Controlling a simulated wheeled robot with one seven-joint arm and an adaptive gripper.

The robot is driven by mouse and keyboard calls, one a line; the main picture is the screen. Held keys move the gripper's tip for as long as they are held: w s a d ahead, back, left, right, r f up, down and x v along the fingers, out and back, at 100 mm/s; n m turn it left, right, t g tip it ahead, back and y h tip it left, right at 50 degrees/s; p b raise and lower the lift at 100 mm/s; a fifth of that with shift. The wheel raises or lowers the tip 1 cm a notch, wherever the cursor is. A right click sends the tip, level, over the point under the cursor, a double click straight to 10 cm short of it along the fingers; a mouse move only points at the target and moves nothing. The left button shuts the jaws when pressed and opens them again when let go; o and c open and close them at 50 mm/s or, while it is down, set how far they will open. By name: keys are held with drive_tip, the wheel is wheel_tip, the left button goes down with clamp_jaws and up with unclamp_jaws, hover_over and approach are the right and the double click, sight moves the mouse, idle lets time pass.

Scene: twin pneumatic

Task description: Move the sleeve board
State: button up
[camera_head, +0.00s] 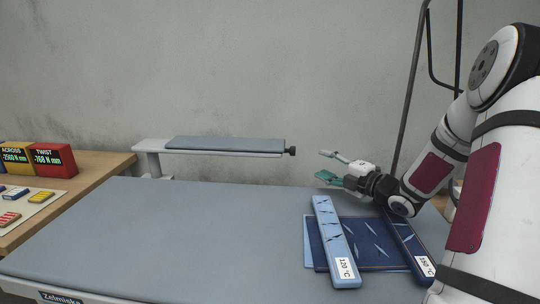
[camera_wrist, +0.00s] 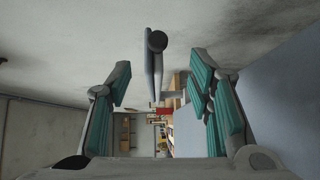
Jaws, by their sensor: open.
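The sleeve board (camera_head: 226,146) is a long narrow arm with a blue-grey padded top on a pale base, behind the far edge of the big board. A dark round knob (camera_head: 291,151) sits at its right end. My gripper (camera_head: 323,164) is open and empty, to the right of that knob and apart from it, with teal finger pads. In the wrist view the sleeve board (camera_wrist: 151,65) shows end-on between and beyond my open fingers, its dark knob (camera_wrist: 157,40) facing me.
A wide blue-grey ironing surface (camera_head: 180,225) fills the middle and is mostly clear. At its right lie a patterned blue strip (camera_head: 330,230) marked 120 °C, a darker strip (camera_head: 405,240) and folded cloth. A wooden table (camera_head: 100,168) at left holds yellow and red boxes (camera_head: 52,160).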

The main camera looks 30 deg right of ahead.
sight(293, 151)
drive_tip(key=shift+w+a+f, duration=0.1)
drive_tip(key=shift+w, duration=0.25)
drive_tip(key=w, duration=0.4)
drive_tip(key=w+a+b, duration=0.1)
drive_tip(key=w, duration=0.3)
drive_tip(key=w+a, duration=0.1)
drive_tip(key=w, duration=0.4)
drive_tip(key=shift+a, duration=0.25)
clamp_jaws()
